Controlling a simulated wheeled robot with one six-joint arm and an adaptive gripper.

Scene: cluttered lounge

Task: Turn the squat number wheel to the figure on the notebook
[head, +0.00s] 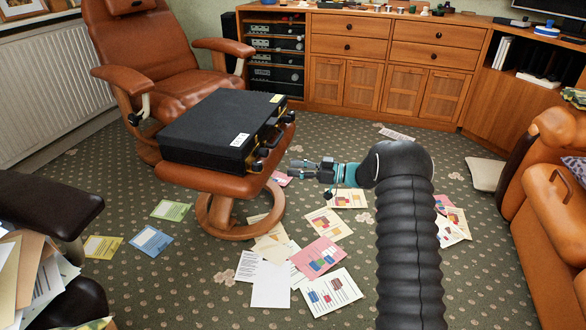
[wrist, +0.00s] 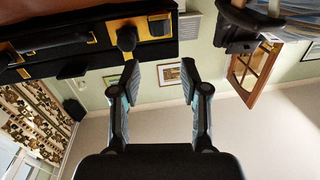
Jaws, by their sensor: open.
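A black briefcase (head: 215,125) with brass-coloured fittings lies on a brown leather footstool. Two small dark knobs, one a front knob (head: 257,166), stick out from its right-hand side. One dark knob (wrist: 127,38) also shows in the wrist view, near the left fingertip. I cannot tell which knob is the squat number wheel, and no figures are readable. My gripper (head: 292,170) is open and empty, just right of the case's knobs; in the wrist view its two fingers (wrist: 159,70) are spread apart. I cannot pick out the notebook among the papers.
The footstool (head: 225,183) stands on patterned carpet strewn with papers (head: 270,285). A brown armchair (head: 170,70) is behind it. A wooden cabinet (head: 395,45) lines the back wall. An orange-brown sofa (head: 545,240) is at right, a dark chair arm (head: 45,205) at left.

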